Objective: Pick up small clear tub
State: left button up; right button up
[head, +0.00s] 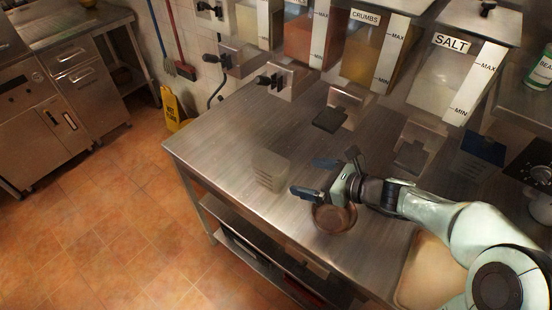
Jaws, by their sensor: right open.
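The small clear tub (270,171) stands upright on the steel table, left of the table's middle and near its front edge. It is see-through and looks empty. My right gripper (309,178) reaches in from the right, its two dark fingers spread apart and pointing left at the tub. The fingertips are just right of the tub, with nothing between them. Whether the nearer fingertip touches the tub cannot be told. My left gripper is not in view.
A round copper-coloured pan (334,219) lies below my right gripper. A tan board (428,270) is at the lower right. Dispensers, one labelled salt (447,80), line the back. The steel table (225,135) is bare left of the tub.

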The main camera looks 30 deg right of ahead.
send_near(257, 162)
jog(key=x, duration=0.5)
jog(key=shift+w+f, duration=0.1)
jog(key=c, duration=1.1)
